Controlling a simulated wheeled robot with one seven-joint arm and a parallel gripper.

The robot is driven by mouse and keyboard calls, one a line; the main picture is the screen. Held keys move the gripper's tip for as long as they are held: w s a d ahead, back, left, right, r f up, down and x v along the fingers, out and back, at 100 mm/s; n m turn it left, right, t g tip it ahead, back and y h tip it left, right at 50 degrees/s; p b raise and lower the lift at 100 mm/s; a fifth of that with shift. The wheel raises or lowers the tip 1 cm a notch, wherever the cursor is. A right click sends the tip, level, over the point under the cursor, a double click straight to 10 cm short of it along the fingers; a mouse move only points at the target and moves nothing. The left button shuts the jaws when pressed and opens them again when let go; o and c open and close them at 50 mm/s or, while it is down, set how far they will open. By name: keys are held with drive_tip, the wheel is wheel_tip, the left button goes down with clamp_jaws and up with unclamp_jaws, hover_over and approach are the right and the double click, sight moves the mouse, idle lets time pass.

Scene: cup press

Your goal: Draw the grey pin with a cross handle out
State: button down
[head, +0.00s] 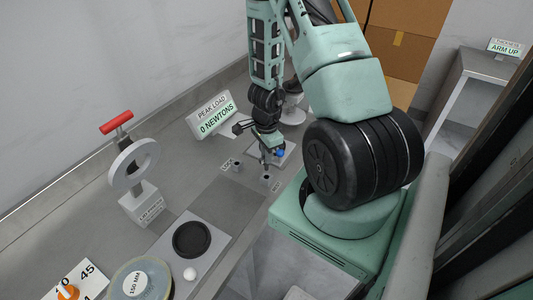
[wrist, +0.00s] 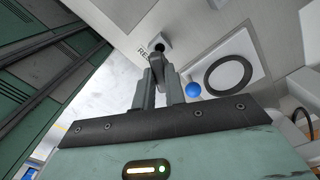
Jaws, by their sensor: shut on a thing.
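My gripper (head: 268,157) hangs over the worktop, and its fingers (wrist: 165,88) are shut on the grey pin (wrist: 156,68). Only a small part of the pin shows between and beyond the fingers; its cross handle is mostly hidden by them. Just past the fingertips in the wrist view is a small grey block with a dark round hole (wrist: 160,43), beside a partly hidden label. In the head view a small post with a dark top (head: 266,178) stands just below the gripper. I cannot tell whether the pin's tip is still inside the hole.
A blue ball (head: 281,153) is close beside my gripper, near a white plate with a dark ring (wrist: 232,75). Another small post (head: 237,167) stands to the left. A peak load sign (head: 213,115) and a red-handled ring stand (head: 135,175) are farther left.

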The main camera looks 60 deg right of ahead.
sight(266, 167)
drive_tip(key=shift+f+b, duration=0.8)
drive_tip(key=shift+f, duration=0.35)
drive_tip(key=shift+f+b, duration=2)
drive_tip(key=shift+b, duration=0.15)
idle(0.6)
drive_tip(key=c, duration=1.4)
unclamp_jaws()
drive_tip(key=shift+o, duration=0.2)
wheel_tip(266, 167, up, 18)
drive_tip(key=p, duration=0.6)
drive_tip(key=shift+f, duration=0.25)
